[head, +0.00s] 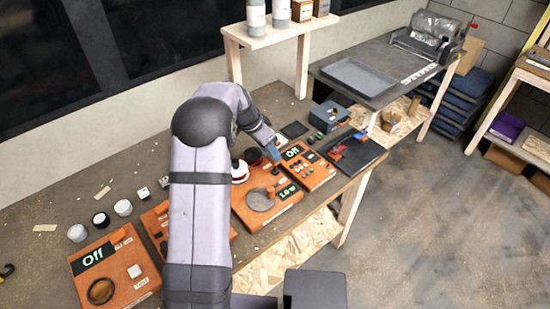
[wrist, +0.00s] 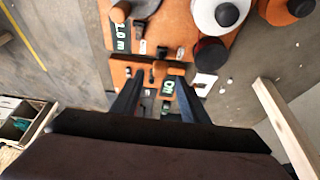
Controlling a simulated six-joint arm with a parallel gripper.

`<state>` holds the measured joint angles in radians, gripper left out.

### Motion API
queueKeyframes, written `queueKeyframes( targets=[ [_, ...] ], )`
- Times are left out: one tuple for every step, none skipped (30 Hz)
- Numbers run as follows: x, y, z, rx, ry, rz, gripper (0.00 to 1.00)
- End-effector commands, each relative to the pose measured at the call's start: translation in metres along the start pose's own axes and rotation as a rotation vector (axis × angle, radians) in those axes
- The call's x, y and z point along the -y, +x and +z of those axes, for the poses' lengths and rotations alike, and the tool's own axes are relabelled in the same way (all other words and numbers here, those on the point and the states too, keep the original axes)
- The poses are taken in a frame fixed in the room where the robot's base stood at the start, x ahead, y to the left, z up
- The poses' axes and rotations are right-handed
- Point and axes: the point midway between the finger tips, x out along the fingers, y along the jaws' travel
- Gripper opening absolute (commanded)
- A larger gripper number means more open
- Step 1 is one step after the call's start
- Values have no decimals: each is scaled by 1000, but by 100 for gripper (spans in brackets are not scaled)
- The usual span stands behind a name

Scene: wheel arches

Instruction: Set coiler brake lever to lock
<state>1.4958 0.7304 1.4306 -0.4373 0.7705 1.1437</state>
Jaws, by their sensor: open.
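My gripper (head: 273,152) is open, reaching down over the orange control panels on the bench. In the wrist view its two dark fingers (wrist: 157,92) are apart, over the orange panel with a green "On" display (wrist: 168,88). That panel (head: 318,172) is right of centre in the head view, with several small dark controls. A brown cylindrical handle (wrist: 176,71) shows just beyond the fingertips, with no clear contact. I cannot tell which control is the coiler brake lever, or its setting. My gripper and arm hide part of the panels.
An orange panel with a grey disc (head: 261,199) adjoins on the left. A panel reading "Off" (head: 95,255) is at far left. A black tray (head: 360,158) with red and blue parts lies to the right. White and black round knobs (wrist: 220,12) stand close by in the wrist view.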

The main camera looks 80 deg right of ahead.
Motion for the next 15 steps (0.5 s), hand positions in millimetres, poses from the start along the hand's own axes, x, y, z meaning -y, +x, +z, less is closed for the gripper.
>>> queueKeyframes(
  targets=[
    [-1,5,0,2,-1,3,41],
    [-1,9,0,3,-1,3,41],
    [-1,14,0,3,-1,3,41],
    [-1,17,0,3,0,3,41],
    [-1,21,0,3,0,3,41],
    [-1,26,0,3,1,3,41],
    [-2,30,0,4,0,4,41],
    [-2,34,0,3,0,3,41],
    [-1,38,0,3,-1,2,41],
    [-1,41,0,2,-1,2,41],
    [-1,44,0,2,-1,2,41],
    [-1,48,0,3,-1,2,41],
    [-1,50,0,3,-1,2,41],
    [-1,52,0,2,-1,1,41],
    [-1,55,0,2,-1,1,41]
  ],
)
